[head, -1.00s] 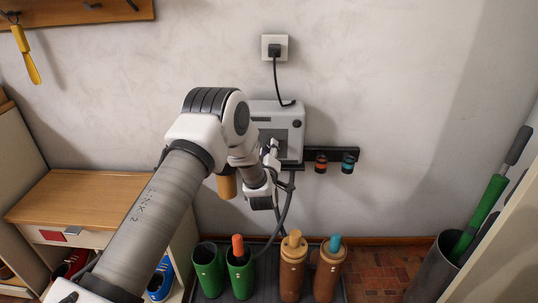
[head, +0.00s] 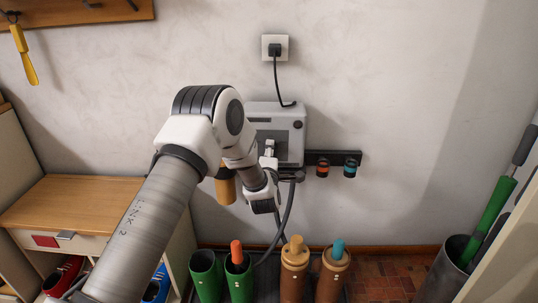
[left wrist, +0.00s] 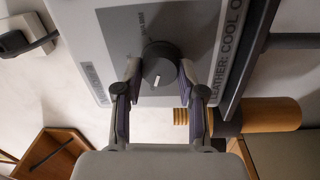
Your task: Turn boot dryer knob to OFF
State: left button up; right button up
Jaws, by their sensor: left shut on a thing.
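The boot dryer (head: 288,112) is a light grey box on the wall, partly hidden behind my left arm in the head view. Its dark round knob (left wrist: 159,64) shows in the left wrist view, on a grey panel, with a white mark at its lower edge. My left gripper (head: 268,152) is at the dryer's front. In the left wrist view its two fingers (left wrist: 158,86) are on either side of the knob and shut on it. The knob is hidden by the gripper in the head view. My right gripper is not in view.
A black rail (head: 335,158) with orange and blue-ringed fittings extends right of the dryer. Green boots (head: 206,275) and brown boots (head: 294,275) stand below. A wooden-topped cabinet (head: 85,200) is at left. A cable runs up to a wall socket (head: 275,45).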

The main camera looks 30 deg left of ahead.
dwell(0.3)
pick_arm(q)
jog(key=o, duration=1.2)
jog(key=shift+c, duration=0.2)
jog(key=v, duration=1.2)
jog(key=shift+a, duration=0.1)
